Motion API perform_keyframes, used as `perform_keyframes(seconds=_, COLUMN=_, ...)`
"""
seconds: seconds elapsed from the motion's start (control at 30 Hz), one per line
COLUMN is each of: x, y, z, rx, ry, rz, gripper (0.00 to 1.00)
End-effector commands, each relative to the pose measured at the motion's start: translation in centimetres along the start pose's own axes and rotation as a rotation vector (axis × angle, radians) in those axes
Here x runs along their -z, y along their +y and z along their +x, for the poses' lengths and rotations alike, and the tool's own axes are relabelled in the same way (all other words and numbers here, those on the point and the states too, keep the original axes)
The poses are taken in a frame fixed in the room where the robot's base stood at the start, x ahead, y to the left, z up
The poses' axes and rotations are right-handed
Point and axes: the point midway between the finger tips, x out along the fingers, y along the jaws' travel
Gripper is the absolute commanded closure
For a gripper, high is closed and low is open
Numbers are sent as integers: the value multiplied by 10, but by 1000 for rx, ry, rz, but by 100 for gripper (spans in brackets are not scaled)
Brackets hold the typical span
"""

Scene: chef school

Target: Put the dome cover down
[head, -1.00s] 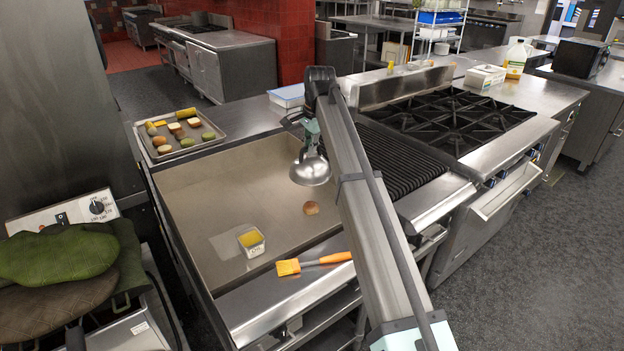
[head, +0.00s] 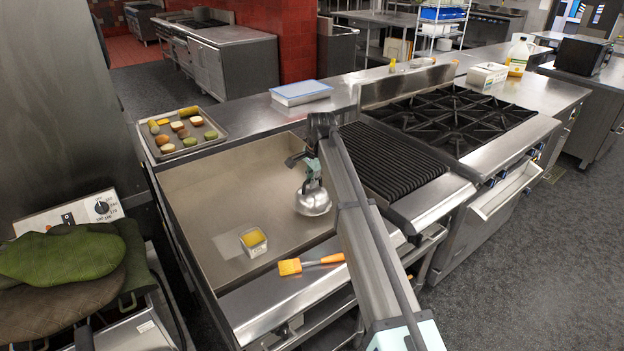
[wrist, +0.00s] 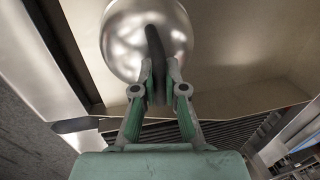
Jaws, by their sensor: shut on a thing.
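The dome cover (head: 313,203) is a small shiny silver dome, low over or on the right part of the flat griddle (head: 210,205). I cannot tell whether its rim touches the griddle. My gripper (head: 313,172) is above it, shut on its handle. In the wrist view the dome cover (wrist: 125,40) fills the top middle, and my gripper's fingertips (wrist: 159,82) pinch its dark curved handle (wrist: 154,50). No bun shows on the griddle; the dome covers the spot where one lay.
An orange brush (head: 310,263) lies on the front ledge. A tray of food pieces (head: 152,150) is behind left. A ribbed grill (head: 395,160) and burners (head: 455,118) are right. The griddle's left is bare.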

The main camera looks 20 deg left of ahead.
Motion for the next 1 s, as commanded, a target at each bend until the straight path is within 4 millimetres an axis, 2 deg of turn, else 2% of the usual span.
perform_keyframes(seconds=0.7, x=0, y=2, z=11, rx=0, ry=0, rz=0, gripper=100)
perform_keyframes(seconds=0.73, x=0, y=2, z=11, rx=0, ry=0, rz=0, gripper=82)
perform_keyframes(seconds=0.8, x=0, y=2, z=11, rx=0, ry=0, rz=0, gripper=64)
perform_keyframes(seconds=1.0, x=0, y=2, z=11, rx=0, ry=0, rz=0, gripper=64)
